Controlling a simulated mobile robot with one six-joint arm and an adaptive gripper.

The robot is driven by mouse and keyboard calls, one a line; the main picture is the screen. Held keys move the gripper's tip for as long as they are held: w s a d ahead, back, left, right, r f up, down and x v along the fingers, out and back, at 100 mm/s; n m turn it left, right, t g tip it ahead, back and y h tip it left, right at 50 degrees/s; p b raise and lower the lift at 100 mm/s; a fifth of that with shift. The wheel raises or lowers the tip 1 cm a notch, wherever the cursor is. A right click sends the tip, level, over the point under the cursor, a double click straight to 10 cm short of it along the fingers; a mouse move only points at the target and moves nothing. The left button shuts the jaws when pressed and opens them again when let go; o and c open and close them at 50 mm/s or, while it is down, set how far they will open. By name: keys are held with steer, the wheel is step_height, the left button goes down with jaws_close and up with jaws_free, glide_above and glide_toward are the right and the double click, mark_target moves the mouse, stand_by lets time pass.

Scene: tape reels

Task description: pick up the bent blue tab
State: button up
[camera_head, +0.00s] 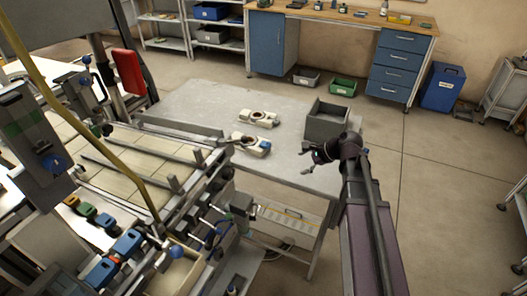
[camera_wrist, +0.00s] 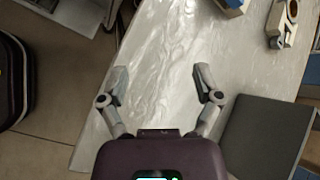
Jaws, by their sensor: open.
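Two cream tape-reel parts lie on the grey table. The nearer one (camera_head: 245,140) carries a small blue piece (camera_head: 265,146) at its right end, which looks like the bent blue tab; its exact shape is too small to tell. In the wrist view this blue piece (camera_wrist: 232,4) is at the top edge, partly cut off. The farther part (camera_head: 258,117) also shows in the wrist view (camera_wrist: 285,20). My gripper (camera_head: 306,160) is open and empty above the table's right edge, to the right of the blue piece. Its spread fingers (camera_wrist: 161,88) show bare tabletop between them.
An open grey bin (camera_head: 327,120) stands on the table's right side, behind my gripper; its wall shows in the wrist view (camera_wrist: 262,135). A machine with rails and clamps (camera_head: 130,170) fills the left. The table (camera_head: 190,105) between is mostly clear.

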steer(key=w+m+y+b, duration=0.1)
steer(key=w+m, duration=0.1)
steer(key=w+a+m+t+y+b, duration=0.1)
steer(key=w+m, duration=0.1)
steer(key=w+r+m+t+y, duration=0.1)
steer(key=w+m, duration=0.1)
steer(key=shift+a+m+b, duration=0.25)
steer(key=shift+m+b, duration=0.05)
steer(key=shift+b, duration=0.1)
steer(key=shift+w+a+r+m+t+y, duration=0.15)
steer(key=shift+w+r+m+y, duration=0.15)
steer(key=shift+m, duration=0.2)
steer(key=shift+w+d+r+m+t+y, duration=0.1)
steer(key=shift+w+r+m+t+y, duration=0.1)
steer(key=shift+w+m, duration=0.25)
steer(key=shift+s, duration=0.1)
steer(key=shift+a+f+b, duration=0.1)
steer(key=shift+b, duration=0.2)
steer(key=b, duration=0.3)
glide_toward(267, 144)
steer(key=x, duration=0.3)
steer(key=shift+w+a+f, duration=0.35)
steer(key=shift+w+a, duration=0.1)
steer(key=shift+a, duration=0.4)
